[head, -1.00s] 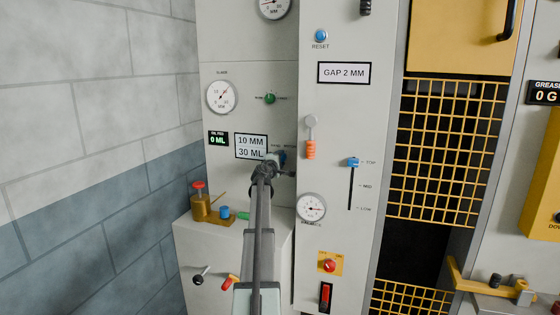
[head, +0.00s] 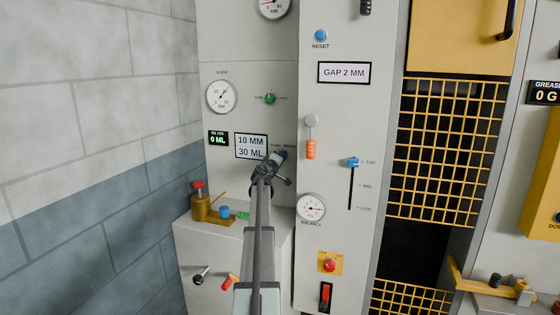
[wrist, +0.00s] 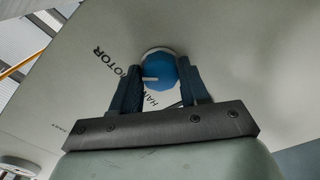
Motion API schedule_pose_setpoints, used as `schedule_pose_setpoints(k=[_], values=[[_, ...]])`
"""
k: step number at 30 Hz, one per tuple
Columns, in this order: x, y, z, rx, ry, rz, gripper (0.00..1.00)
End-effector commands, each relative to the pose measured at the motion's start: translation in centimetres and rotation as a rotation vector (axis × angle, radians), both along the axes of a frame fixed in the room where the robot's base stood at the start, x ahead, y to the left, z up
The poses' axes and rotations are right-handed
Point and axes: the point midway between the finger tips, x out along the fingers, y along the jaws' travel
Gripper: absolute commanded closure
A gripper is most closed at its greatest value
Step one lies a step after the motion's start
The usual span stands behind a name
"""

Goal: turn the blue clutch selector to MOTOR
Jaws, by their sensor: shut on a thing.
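The blue clutch selector (wrist: 160,70) is a round knob on the pale panel, with a white pointer mark on its face. My gripper (wrist: 161,78) is shut on it, one dark finger on each side, in the wrist view. The MOTOR label (wrist: 108,60) lies to the left of the knob and is partly covered by the left finger. The HAND label (wrist: 151,97) lies just below the knob, partly hidden. The pointer mark points left in this tilted view. In the head view my gripper (head: 279,156) reaches the panel and hides most of the knob.
A sign reading 10 MM 30 ML (head: 251,146) is just left of my gripper. A green knob (head: 270,98) is above it. A pillar with an orange-handled lever (head: 310,149) and a balance gauge (head: 311,207) stands close on the right. A small red-topped oiler (head: 199,202) sits lower left.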

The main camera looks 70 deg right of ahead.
Motion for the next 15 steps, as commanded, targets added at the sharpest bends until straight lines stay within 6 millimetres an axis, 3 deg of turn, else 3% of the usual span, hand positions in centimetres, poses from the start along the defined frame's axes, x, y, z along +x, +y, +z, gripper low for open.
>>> schedule_pose_setpoints(k=[8,9,15], values=[[0.07,0.04,-0.01,0.000,-0.003,0.002,0.86],[0.07,0.04,-0.01,0.000,-0.003,0.002,0.54],[0.04,0.03,-0.01,0.000,-0.002,0.001,0.35]])
